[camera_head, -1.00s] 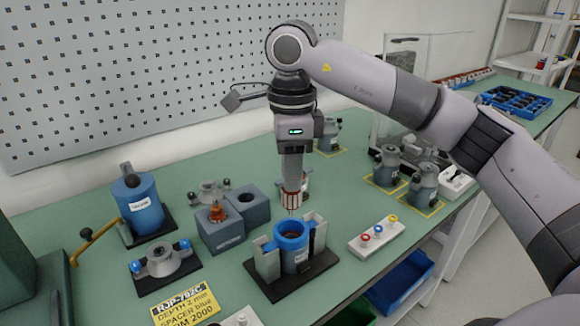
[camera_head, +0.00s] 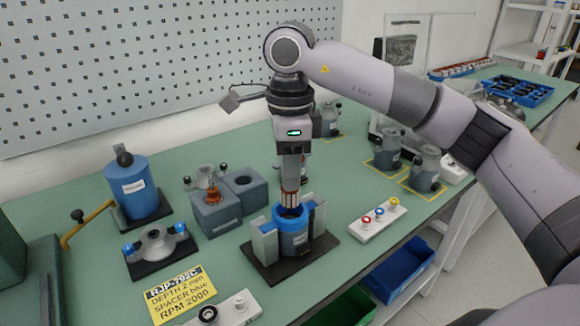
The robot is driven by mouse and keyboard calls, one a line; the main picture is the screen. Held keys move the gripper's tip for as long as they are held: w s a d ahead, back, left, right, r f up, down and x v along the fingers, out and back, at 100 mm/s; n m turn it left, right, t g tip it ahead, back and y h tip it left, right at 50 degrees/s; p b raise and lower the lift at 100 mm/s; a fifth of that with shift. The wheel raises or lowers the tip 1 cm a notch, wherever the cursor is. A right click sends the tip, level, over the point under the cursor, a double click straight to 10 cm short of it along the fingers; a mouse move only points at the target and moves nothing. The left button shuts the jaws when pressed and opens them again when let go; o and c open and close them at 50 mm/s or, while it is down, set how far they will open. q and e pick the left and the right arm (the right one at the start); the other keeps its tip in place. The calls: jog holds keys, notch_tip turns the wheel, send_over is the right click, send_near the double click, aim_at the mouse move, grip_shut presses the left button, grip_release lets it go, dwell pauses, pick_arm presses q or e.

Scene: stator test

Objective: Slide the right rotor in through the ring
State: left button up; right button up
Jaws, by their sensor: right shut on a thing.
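The rotor (camera_head: 291,199) is a striped copper and steel cylinder held upright below my right gripper (camera_head: 291,182). My right gripper is shut on its upper end. The rotor's lower end is at the mouth of the blue ring (camera_head: 277,222), which sits on top of a blue stator body (camera_head: 294,243). The lower tip is hidden by the ring's rim, so I cannot tell how deep it is. The stator stands between grey jaws (camera_head: 264,240) on a black base plate. My left gripper is not in view.
A grey block (camera_head: 218,213) holds another copper rotor (camera_head: 213,194) left of the stator. A white strip with coloured rings (camera_head: 379,219) lies to the right. A yellow card (camera_head: 180,295) reads depth 2 mm, spacer blue. A blue cylinder (camera_head: 133,190) stands far left.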

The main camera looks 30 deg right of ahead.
jog(key=shift+f+b, duration=0.65)
jog(key=shift+f, duration=0.65)
jog(key=shift+f, duration=0.15)
jog(key=shift+f+b, duration=0.85)
jog(key=o, duration=0.9)
jog(key=shift+o, duration=0.2)
